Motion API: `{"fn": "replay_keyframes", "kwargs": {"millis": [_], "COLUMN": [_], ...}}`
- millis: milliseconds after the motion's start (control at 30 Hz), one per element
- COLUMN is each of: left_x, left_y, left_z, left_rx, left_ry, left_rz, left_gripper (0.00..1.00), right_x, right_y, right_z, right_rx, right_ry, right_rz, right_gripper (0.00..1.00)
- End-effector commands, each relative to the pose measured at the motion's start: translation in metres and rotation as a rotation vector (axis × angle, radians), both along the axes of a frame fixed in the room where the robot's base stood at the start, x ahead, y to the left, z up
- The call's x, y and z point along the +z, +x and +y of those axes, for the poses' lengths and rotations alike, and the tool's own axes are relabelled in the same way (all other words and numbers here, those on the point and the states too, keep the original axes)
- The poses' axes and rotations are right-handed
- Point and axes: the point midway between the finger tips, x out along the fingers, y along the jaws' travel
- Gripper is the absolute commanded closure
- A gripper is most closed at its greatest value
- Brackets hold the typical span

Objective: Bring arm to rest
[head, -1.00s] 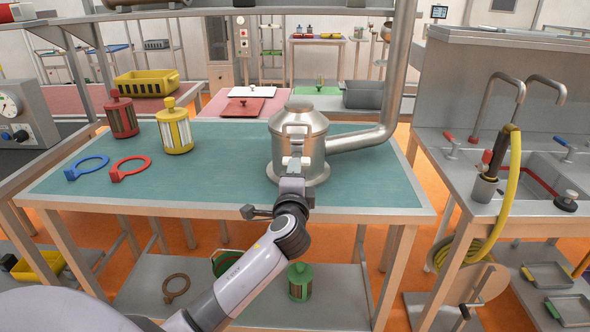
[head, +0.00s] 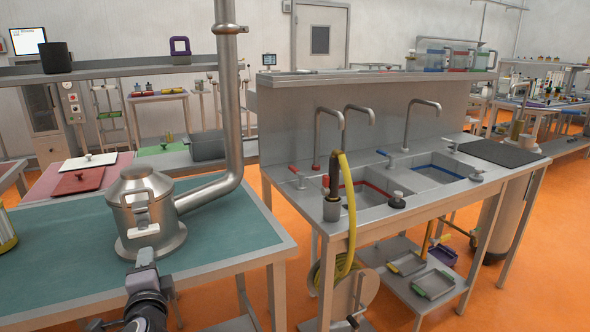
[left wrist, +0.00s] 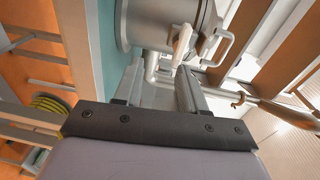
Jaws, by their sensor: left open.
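A steel vessel (head: 143,206) with a domed lid and a loop handle stands upright on the green-topped table (head: 236,236). A pale lever (head: 143,230) sticks out of its front. My left gripper (head: 142,256) is just in front of this lever, at the near side of the vessel. In the left wrist view my two gripper fingers (left wrist: 160,78) are apart with nothing held between them. The lever (left wrist: 182,42) and the vessel's wall (left wrist: 150,22) show just beyond them. Whether a finger touches the lever is unclear. My right gripper is not in view.
A thick steel pipe (head: 229,100) runs from the vessel upward. To the right stands a sink bench (head: 300,215) with taps and a yellow hose (head: 350,225). A yellow part (head: 6,232) is cut off at the left edge. Orange floor (head: 500,285) is open at the right.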

Motion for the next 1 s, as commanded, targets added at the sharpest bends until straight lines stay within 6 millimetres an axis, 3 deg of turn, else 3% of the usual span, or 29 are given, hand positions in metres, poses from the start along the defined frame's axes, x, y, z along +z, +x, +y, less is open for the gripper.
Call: {"fn": "replay_keyframes", "kwargs": {"millis": [200, 300, 433, 600, 700, 833, 1000], "left_x": [-0.115, -0.160, -0.205, -0.236, -0.243, -0.246, -0.247], "left_y": [-0.056, -0.094, -0.151, -0.215, -0.239, -0.255, -0.257], "left_z": [-0.045, -0.069, -0.098, -0.123, -0.132, -0.136, -0.137], "left_rx": [-0.148, -0.185, -0.182, -0.116, -0.075, -0.041, -0.037], "left_ry": [-0.389, -0.618, -0.922, -1.263, -1.392, -1.477, -1.488], "left_rz": [0.124, 0.172, 0.221, 0.243, 0.240, 0.235, 0.233], "left_gripper": [0.60, 0.60, 0.60, 0.60, 0.60, 0.60, 0.60], "right_x": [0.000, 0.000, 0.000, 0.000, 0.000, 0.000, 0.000], "right_y": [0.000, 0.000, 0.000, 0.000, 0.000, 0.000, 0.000], "right_z": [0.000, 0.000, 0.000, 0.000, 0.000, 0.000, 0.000], "right_rx": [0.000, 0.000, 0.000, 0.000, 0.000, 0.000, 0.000], "right_ry": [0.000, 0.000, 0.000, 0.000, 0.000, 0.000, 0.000], "right_rz": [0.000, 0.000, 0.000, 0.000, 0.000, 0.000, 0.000], "right_gripper": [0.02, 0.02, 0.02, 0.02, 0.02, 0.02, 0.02]}}
